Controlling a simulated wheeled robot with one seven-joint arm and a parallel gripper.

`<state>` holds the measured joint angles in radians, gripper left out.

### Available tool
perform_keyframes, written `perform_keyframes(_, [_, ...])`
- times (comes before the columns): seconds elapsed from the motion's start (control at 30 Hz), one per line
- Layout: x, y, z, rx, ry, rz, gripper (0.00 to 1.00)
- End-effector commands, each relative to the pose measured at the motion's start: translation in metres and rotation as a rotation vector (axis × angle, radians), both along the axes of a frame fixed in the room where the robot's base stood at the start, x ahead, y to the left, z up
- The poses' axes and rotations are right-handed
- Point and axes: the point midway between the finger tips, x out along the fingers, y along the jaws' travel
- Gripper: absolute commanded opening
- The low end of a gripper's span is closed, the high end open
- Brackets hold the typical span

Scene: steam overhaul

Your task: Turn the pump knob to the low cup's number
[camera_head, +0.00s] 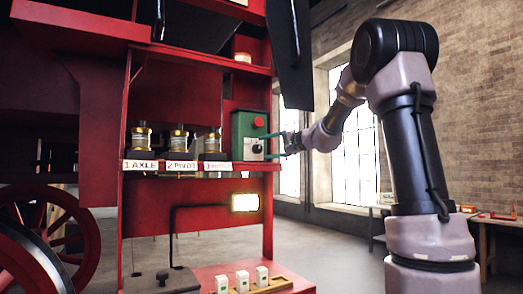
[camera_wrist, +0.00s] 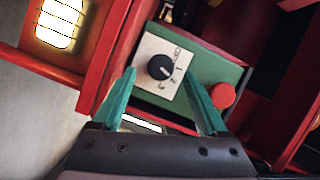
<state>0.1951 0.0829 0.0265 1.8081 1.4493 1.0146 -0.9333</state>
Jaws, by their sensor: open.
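The green pump box (camera_head: 240,128) stands at the right end of the red shelf. Its black knob (camera_wrist: 160,67) sits on a pale dial plate (camera_wrist: 150,48) marked with numbers, including 1, 2 and 3; I cannot surely read its setting. A red button (camera_wrist: 222,95) is on the same face. My gripper (camera_wrist: 161,73) is open, its teal fingers on either side of the knob in the wrist view, with no clear contact. Three brass-and-glass cups stand left of the box: cup 1 (camera_head: 141,136), cup 2 (camera_head: 179,139) and cup 3 (camera_head: 212,141). Their levels are too small to compare.
Labels 1 AXLE (camera_head: 141,166), 2 PIVOT (camera_head: 182,167) and a partly legible 3 (camera_head: 217,167) line the shelf edge (camera_head: 200,173). A lit lamp (camera_head: 245,202) hangs below. Several white blocks (camera_head: 242,281) stand lower. A dark panel (camera_head: 291,55) hangs above right.

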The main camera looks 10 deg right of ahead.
Motion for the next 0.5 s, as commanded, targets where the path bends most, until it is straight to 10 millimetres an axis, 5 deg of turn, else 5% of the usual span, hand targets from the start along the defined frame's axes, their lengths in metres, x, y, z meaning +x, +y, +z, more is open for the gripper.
perform_keyframes(0.23, [-0.039,-0.032,0.005,-0.001,-0.001,-0.002,0.76])
perform_keyframes(0.5, [-0.056,-0.046,0.007,0.000,0.000,0.000,0.76])
